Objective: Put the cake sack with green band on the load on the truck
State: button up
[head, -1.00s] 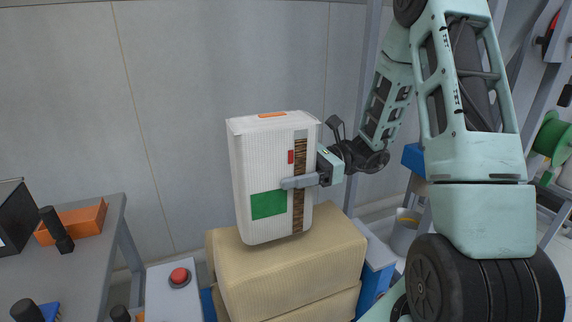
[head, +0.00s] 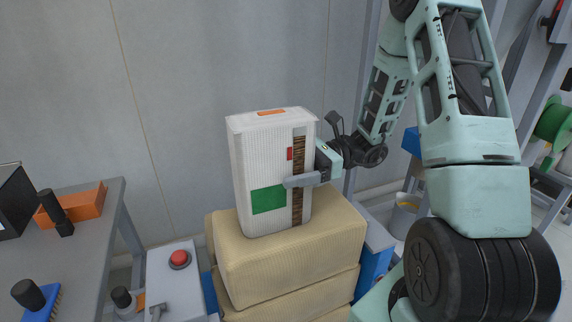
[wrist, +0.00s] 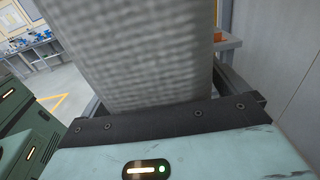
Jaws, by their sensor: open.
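The cake sack with green band (head: 268,172) is white and ribbed, with a green patch, a brown strip and an orange mark on top. It stands nearly upright on the load of tan sacks (head: 290,258), its base appearing to rest on the top one. My gripper (head: 300,181) is at the sack's right side, with a grey finger along its front face; the far finger is hidden behind the sack. The jaws are open around it. In the wrist view the sack (wrist: 140,55) fills the middle, close in front of the gripper's dark edge.
A grey table (head: 85,255) at the left holds an orange box (head: 85,205) and brushes. A control box with a red button (head: 179,258) stands left of the load. Blue truck parts (head: 372,275) show beside the load. A wall is close behind.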

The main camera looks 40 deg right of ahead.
jog(key=shift+r, duration=0.15)
jog(key=shift+d, duration=0.25)
jog(key=p+v, duration=0.1)
jog(key=v, duration=1)
jog(key=shift+d, duration=0.25)
jog(key=shift+s+r, duration=0.1)
jog(key=shift+s, duration=0.05)
